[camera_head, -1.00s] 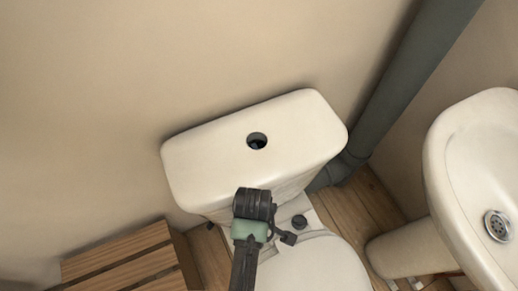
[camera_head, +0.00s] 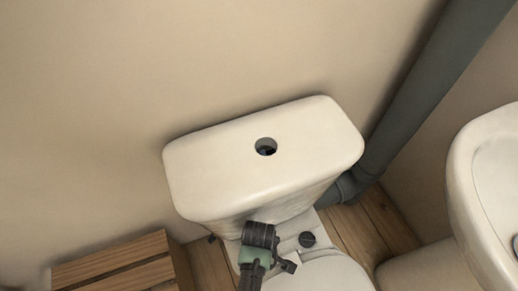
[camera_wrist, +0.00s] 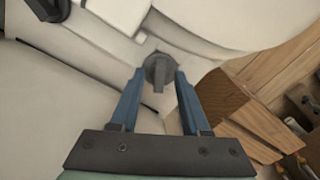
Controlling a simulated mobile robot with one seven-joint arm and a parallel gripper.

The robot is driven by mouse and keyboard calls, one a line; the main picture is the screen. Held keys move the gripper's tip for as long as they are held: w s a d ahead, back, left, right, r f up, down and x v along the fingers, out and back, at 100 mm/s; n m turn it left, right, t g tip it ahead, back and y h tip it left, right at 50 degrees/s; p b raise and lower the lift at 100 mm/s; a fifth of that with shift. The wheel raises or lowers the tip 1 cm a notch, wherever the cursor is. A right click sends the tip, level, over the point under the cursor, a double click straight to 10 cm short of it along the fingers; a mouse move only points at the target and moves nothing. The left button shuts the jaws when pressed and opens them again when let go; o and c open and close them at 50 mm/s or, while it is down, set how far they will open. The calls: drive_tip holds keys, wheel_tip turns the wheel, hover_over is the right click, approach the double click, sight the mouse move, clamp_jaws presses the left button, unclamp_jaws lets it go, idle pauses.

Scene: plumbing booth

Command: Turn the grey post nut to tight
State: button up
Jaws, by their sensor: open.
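The grey post nut (camera_wrist: 158,70) shows in the wrist view as a round dark-grey nut with a tab, on the white toilet. My gripper (camera_wrist: 159,74) is open, its two blue fingers pointing at the nut. The fingertips are at either side of the nut in the picture; I cannot tell whether they touch it. In the head view my wrist and the green part of my gripper are over the toilet below the cistern. They hide the fingers and this nut there. A second dark knob (camera_head: 307,239) sits to the right on the toilet.
The cistern (camera_head: 220,165) with a round hole in its lid stands behind my gripper. A wooden slatted bench (camera_head: 115,262) is at left. A grey pipe (camera_head: 425,90) and a white basin (camera_head: 480,185) are at right.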

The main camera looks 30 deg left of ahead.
clamp_jaws()
drive_tip(key=shift+r+m+p, duration=0.1)
drive_tip(key=shift+m+p, duration=0.2)
drive_tip(key=shift+p, duration=0.05)
drive_tip(key=m+p, duration=0.2)
drive_tip(key=shift+d+r+m, duration=0.1)
drive_tip(key=shift+m, duration=0.3)
drive_tip(key=m+p, duration=0.3)
drive_tip(key=m, duration=0.2)
drive_tip(key=m+p, duration=0.1)
drive_tip(key=m, duration=0.4)
drive_tip(key=shift+f+m+p, duration=0.15)
drive_tip(key=shift+m+p, duration=0.2)
drive_tip(key=shift+m, duration=0.75)
drive_tip(key=shift+f+m+p, duration=0.1)
drive_tip(key=shift+m+p, duration=0.2)
drive_tip(key=shift+m, duration=0.8)
